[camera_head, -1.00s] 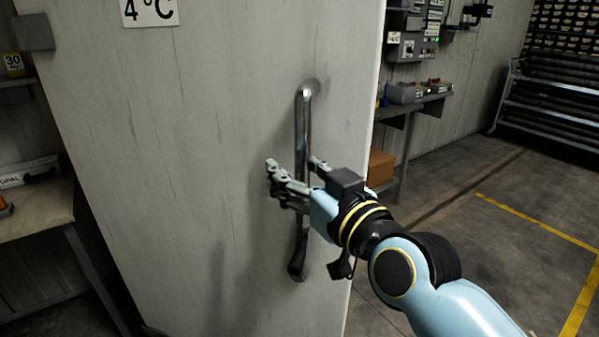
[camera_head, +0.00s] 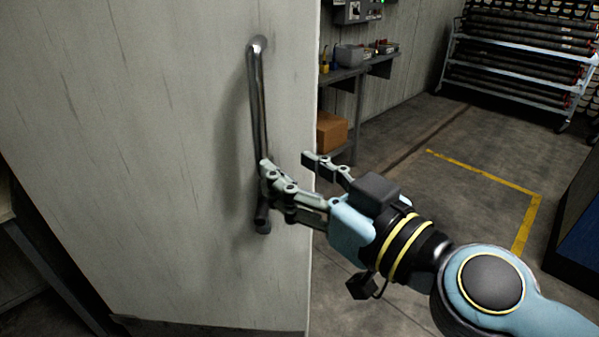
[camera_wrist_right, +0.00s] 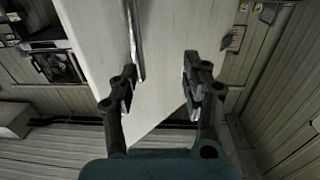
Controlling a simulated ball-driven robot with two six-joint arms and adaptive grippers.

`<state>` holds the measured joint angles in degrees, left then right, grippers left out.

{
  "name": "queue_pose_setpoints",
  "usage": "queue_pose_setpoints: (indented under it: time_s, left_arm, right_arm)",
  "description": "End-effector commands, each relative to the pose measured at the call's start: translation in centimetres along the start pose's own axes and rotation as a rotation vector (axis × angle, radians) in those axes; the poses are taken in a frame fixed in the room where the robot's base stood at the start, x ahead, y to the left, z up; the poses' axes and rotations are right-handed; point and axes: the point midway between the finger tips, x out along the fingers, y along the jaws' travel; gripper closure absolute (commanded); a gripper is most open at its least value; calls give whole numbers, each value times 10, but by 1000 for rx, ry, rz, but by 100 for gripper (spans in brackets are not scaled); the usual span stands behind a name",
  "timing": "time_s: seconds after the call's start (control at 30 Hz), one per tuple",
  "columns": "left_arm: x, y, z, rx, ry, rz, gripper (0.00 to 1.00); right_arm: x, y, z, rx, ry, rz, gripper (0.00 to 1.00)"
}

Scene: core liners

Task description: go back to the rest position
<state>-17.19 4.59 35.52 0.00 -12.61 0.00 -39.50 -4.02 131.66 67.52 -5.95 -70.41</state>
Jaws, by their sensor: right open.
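My right gripper (camera_head: 287,172) is open at the door's right edge. In the head view one finger overlaps the lower part of the metal door handle (camera_head: 256,105), and the other is right of the door edge. In the right wrist view the open fingers of the gripper (camera_wrist_right: 160,85) have nothing between their tips, and the handle (camera_wrist_right: 135,40) runs beyond the left finger. Whether a finger touches the handle I cannot tell. The pale, scuffed door (camera_head: 150,150) fills the left of the head view. My left gripper is not in view.
A wall shelf (camera_head: 345,75) with small boxes is behind the door, with a cardboard box (camera_head: 331,132) below. A rack of dark tubes (camera_head: 520,60) stands at the back right. A dark blue object (camera_head: 580,220) is at the right edge. Floor with a yellow line (camera_head: 480,172) lies open between.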

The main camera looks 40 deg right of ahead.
Motion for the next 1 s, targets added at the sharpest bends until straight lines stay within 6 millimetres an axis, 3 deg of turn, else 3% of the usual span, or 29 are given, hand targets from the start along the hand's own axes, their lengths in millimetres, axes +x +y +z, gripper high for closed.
queue_pose_setpoints:
  time_s: [0.63, 0.77, 0.87, 0.97, 1.0]
  left_arm:
    - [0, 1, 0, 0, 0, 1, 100]
    - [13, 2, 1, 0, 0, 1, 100]
    - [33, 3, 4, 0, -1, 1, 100]
    - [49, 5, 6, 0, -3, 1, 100]
    - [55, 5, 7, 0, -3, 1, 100]
  right_arm:
    - [-2, 0, 0, -1, 0, 1, 52]
    - [6, 1, 4, -6, 28, -2, 52]
    - [21, 0, 51, -35, -8, -16, 52]
    - [31, 0, 128, -99, -111, -37, 52]
    - [32, 0, 162, -119, -161, -46, 52]
